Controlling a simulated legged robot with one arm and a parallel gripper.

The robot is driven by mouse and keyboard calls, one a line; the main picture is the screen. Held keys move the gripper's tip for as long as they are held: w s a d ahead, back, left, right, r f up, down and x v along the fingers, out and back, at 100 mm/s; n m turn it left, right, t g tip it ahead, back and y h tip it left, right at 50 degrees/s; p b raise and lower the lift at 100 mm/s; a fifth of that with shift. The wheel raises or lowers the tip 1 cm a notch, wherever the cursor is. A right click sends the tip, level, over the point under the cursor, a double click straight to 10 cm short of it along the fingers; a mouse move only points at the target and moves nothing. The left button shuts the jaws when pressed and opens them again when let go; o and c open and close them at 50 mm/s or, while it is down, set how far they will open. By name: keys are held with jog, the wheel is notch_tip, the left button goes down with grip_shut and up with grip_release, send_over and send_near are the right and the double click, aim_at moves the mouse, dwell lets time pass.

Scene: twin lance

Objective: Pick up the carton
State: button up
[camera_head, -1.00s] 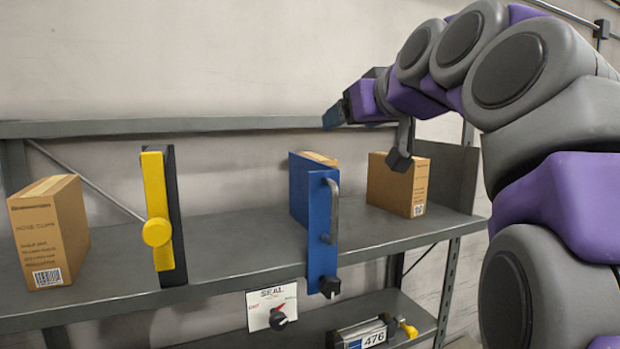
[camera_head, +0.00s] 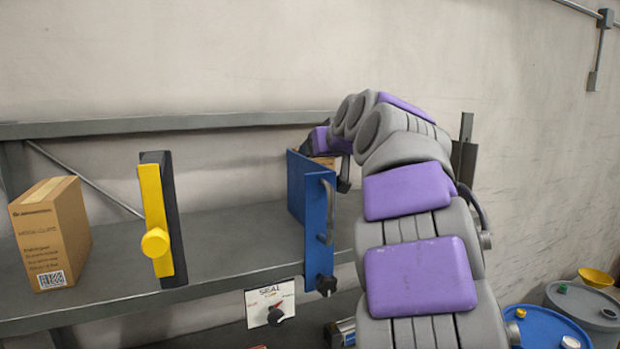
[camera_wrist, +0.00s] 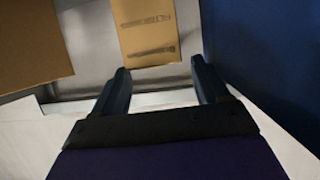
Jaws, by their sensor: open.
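In the head view, one brown carton (camera_head: 48,240) stands at the left end of the shelf. Part of another carton (camera_head: 324,162) shows behind the blue panel (camera_head: 318,225). In the wrist view, my gripper (camera_wrist: 160,66) is open, with two dark fingers apart and nothing between them. A tan carton face (camera_wrist: 146,30) lies just beyond the fingertips, and a second tan carton (camera_wrist: 30,45) fills the upper left. The blue panel (camera_wrist: 262,60) is close beside the right finger. In the head view my gripper is mostly hidden behind the blue panel and my arm.
A dark panel with a yellow handle (camera_head: 155,215) stands mid-shelf. The grey shelf (camera_head: 235,240) is clear between the panels. A SEAL sign with a knob (camera_head: 270,303) hangs at its front edge. Blue (camera_head: 545,328) and grey (camera_head: 582,300) drums stand at the lower right.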

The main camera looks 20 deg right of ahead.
jog(key=shift+w+d+f, duration=0.4)
jog(key=shift+w+d, duration=0.15)
jog(key=shift+w, duration=0.2)
jog(key=x, duration=0.1)
jog(key=p+x, duration=0.1)
jog(key=x, duration=0.2)
jog(key=shift+w+a+f+p, duration=0.15)
jog(key=shift+w+a+p, duration=0.15)
jog(key=shift+p, duration=0.1)
jog(key=shift+s, duration=0.1)
jog(key=shift+c, duration=0.8)
jog(key=shift+d, duration=0.1)
grip_shut()
